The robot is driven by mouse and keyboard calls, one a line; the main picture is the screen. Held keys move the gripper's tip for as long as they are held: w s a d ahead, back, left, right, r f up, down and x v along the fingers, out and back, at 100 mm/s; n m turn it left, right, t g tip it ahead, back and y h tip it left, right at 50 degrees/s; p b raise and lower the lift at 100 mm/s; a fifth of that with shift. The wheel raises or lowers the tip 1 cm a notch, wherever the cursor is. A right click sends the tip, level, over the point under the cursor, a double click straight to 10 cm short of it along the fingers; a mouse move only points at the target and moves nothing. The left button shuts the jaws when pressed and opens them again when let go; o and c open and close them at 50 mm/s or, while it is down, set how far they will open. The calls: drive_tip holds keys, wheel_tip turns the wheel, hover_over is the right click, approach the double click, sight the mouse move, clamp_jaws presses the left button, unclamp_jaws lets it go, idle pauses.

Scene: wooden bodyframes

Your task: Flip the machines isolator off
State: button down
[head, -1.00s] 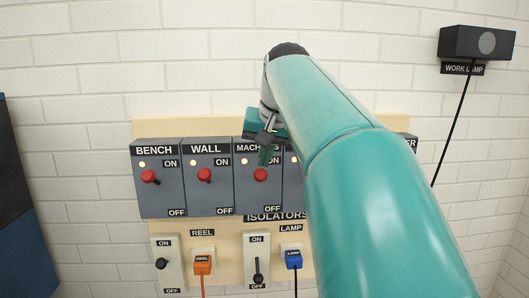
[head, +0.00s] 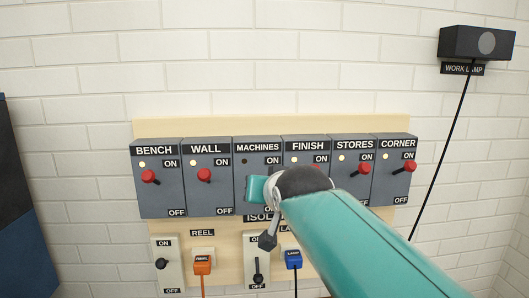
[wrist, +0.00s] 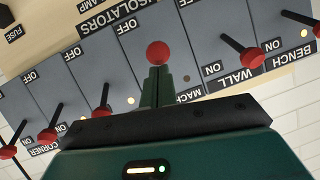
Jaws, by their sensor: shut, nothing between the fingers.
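The machines isolator (head: 258,158) is a grey box third from the left in the row, with ON at its top. Its indicator (head: 244,161) is dark, while the neighbouring ones glow. Its lever is hidden behind my gripper (head: 255,188) in the head view. In the wrist view, which is turned upside down, the lever's red knob (wrist: 158,53) shows just beyond the tips of my shut gripper (wrist: 158,75), on the OFF side of them. I cannot tell whether the fingers touch it. The fingers hold nothing.
The bench (head: 148,177), wall (head: 204,175), stores (head: 363,170) and corner (head: 410,167) levers stand close on both sides with lit indicators. Below are two switches, an orange reel plug (head: 202,265) and a blue lamp plug (head: 293,260). The wall above the board is clear.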

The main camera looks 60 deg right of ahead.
drive_tip(key=shift+t+h, duration=0.4)
drive_tip(key=shift+h, duration=0.1)
drive_tip(key=shift+d+f, duration=0.1)
drive_tip(key=shift+f, duration=2.5)
drive_tip(key=shift+r, duration=0.1)
